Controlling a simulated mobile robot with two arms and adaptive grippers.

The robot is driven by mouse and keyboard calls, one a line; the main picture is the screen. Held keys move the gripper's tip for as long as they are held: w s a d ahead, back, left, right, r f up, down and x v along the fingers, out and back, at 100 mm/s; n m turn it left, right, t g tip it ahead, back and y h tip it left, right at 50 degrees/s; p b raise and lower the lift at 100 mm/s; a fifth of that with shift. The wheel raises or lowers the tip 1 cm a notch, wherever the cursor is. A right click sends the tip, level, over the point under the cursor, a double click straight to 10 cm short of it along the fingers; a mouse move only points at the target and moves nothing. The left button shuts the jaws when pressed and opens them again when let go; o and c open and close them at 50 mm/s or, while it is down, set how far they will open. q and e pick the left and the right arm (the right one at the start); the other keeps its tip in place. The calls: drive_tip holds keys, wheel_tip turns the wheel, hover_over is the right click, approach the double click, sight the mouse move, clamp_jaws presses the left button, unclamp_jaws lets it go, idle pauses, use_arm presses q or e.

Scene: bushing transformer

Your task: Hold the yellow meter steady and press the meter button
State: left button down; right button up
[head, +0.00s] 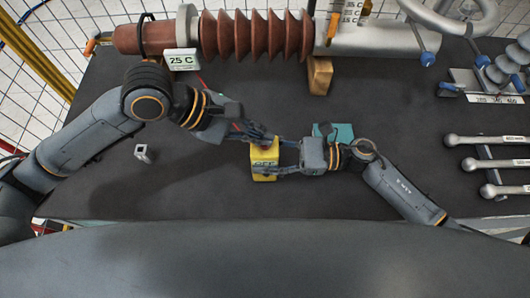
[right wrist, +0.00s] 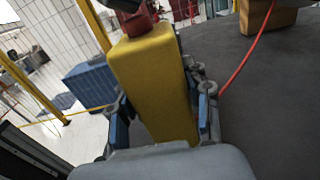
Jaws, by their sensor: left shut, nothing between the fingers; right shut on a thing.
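The yellow meter (head: 264,157) is near the middle of the dark table, with a display that seems to read OFF. My right gripper (head: 268,172) is shut on it from the right. In the right wrist view, the meter (right wrist: 155,80) stands between the fingers of my right gripper (right wrist: 160,125), with a red part (right wrist: 138,22) on its top end. My left gripper (head: 268,140) is shut and empty, its fingertips over the meter's upper end in the head view. A dark tip shows just above the red part in the wrist view; I cannot tell whether they touch. The button is not clearly visible.
A ribbed brown bushing (head: 255,36) lies along the back, with a wooden block (head: 320,75) and a 25 C label (head: 183,60). A small metal piece (head: 143,153) lies left. A teal item (head: 344,132) is behind my right gripper. Ball-ended rods (head: 490,140) are at right.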

use_arm(q)
drive_tip(key=shift+f, duration=0.15)
idle(0.4)
drive_tip(key=shift+f, duration=0.35)
drive_tip(key=shift+r, duration=0.6)
drive_tip(key=shift+r, duration=2.9)
